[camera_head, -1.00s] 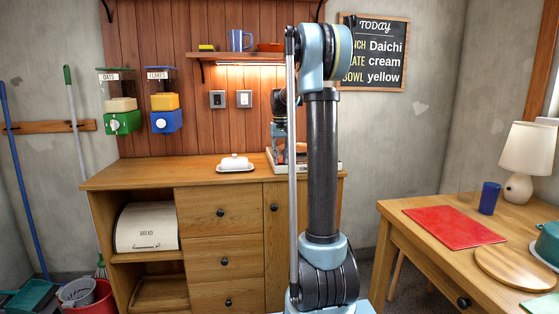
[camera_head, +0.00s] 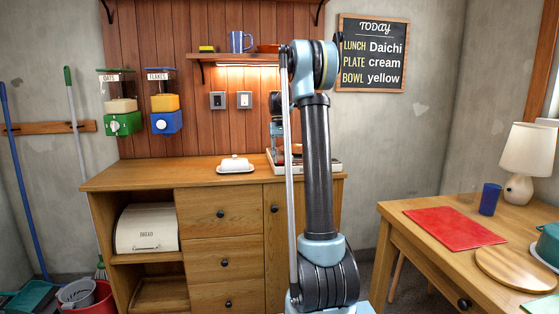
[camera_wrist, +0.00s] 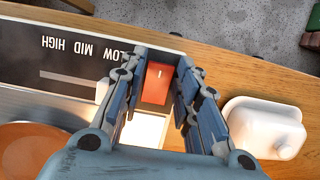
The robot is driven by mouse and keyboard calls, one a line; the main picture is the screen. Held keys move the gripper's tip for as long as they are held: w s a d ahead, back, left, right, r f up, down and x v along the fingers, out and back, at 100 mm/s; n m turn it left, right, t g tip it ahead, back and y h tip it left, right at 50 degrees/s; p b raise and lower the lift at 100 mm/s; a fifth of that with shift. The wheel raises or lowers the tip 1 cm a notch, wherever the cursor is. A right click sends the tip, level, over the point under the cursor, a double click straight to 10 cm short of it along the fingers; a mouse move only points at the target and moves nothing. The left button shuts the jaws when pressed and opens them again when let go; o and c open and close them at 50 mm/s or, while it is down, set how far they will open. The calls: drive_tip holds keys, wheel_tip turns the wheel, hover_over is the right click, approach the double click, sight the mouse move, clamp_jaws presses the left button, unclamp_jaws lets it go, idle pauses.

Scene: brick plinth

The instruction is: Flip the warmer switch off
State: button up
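The warmer's front panel (camera_wrist: 50,72) fills the upper left of the wrist view, with LOW MID HIGH upside down and a pale slider knob (camera_wrist: 102,90). The red rocker switch (camera_wrist: 157,83), marked with a line, sits at the panel's end. My gripper (camera_wrist: 163,62) is open, its fingers either side of the switch in the picture; I cannot tell whether they touch it. In the head view the warmer (camera_head: 335,166) stands at the cabinet's right end, mostly hidden behind my arm, as are my fingertips.
A white butter dish (camera_wrist: 265,128) sits beside the warmer, also in the head view (camera_head: 235,163). An orange-brown round thing (camera_wrist: 28,150) is at the wrist view's lower left. A shelf (camera_head: 232,57) hangs above the cabinet (camera_head: 222,190). A table (camera_head: 395,208) stands at right.

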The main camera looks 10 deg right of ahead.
drive_tip(key=shift+o, duration=0.5)
drive_tip(key=shift+r, duration=0.1)
drive_tip(key=v, duration=1.1)
drive_tip(key=shift+w+r, duration=0.2)
drive_tip(key=shift+r, duration=0.15)
